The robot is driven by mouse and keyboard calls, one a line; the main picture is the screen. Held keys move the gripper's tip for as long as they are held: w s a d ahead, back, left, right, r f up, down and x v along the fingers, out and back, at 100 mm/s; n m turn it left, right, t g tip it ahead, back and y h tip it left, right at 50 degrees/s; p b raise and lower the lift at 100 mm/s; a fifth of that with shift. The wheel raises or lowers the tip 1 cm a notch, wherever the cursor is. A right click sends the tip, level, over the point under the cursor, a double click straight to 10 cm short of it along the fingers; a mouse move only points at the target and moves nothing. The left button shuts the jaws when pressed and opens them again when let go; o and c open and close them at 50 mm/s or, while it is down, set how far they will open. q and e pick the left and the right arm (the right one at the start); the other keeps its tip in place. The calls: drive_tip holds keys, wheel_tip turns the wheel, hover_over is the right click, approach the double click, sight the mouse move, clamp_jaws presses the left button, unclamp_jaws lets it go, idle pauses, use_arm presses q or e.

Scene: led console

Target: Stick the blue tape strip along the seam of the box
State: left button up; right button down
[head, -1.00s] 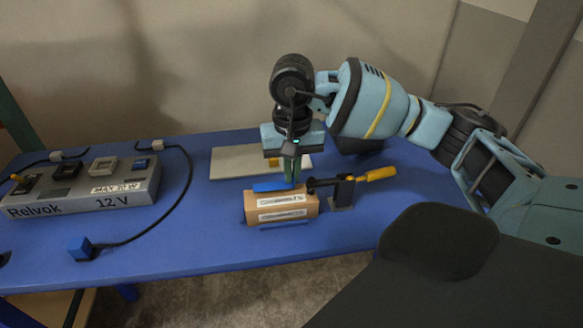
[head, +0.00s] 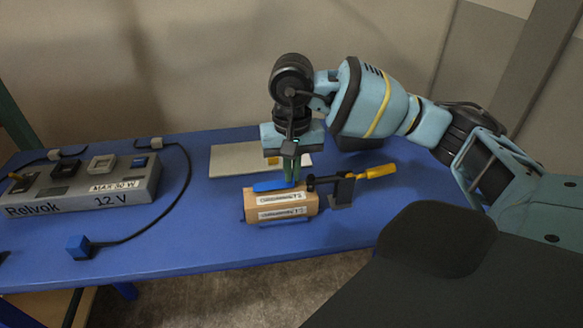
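The tan box (head: 250,206) with white labels sits on the blue table near the middle. The blue tape strip (head: 268,186) lies along the top of the box, reaching from its left part toward my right gripper. My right gripper (head: 292,180) points straight down over the top of the box, its fingertips at the right end of the strip. Its two fingers show close together; whether they pinch the strip cannot be seen. My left gripper is not in view.
A yellow-and-black tool (head: 375,172) rests on a dark stand (head: 341,193) just right of the box. A pale board (head: 230,160) lies behind. A grey console (head: 110,195) with a cable and blue plug (head: 79,247) stands at left. Clear table lies between plug and box.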

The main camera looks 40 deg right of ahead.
drive_tip(key=shift+f, duration=0.3)
drive_tip(key=shift+f, duration=0.2)
idle(0.3)
idle(0.4)
idle(0.4)
drive_tip(key=c, duration=1.6)
unclamp_jaws()
drive_tip(key=shift+o, duration=0.2)
